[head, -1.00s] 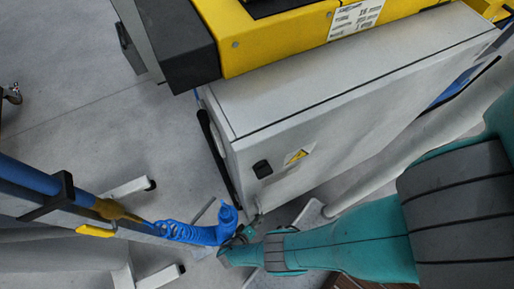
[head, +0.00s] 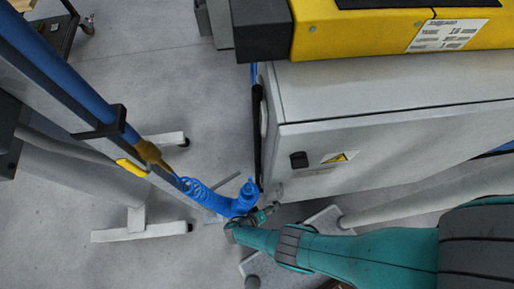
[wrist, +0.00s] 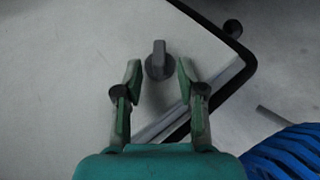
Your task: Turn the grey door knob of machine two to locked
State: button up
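In the wrist view the grey door knob (wrist: 158,62) stands out from a pale panel (wrist: 90,50), its grip bar upright in the picture. My gripper (wrist: 158,68) is open, with one green finger on each side of the knob and a visible gap to both. I cannot tell how deep the fingertips reach along the knob. In the head view my gripper (head: 265,212) is at the lower left corner of the pale machine cabinet (head: 390,145). The knob cannot be made out clearly there.
A blue coiled hose (head: 225,200) runs close beside my gripper. A black edge strip (wrist: 245,65) borders the panel. The cabinet has a black latch (head: 299,160) and a yellow warning label (head: 338,158). A grey stand (head: 140,230) is at left.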

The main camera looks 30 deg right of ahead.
jog(key=v, duration=1)
jog(key=shift+a, duration=0.2)
jog(key=shift+s+r, duration=0.1)
jog(key=shift+s, duration=0.05)
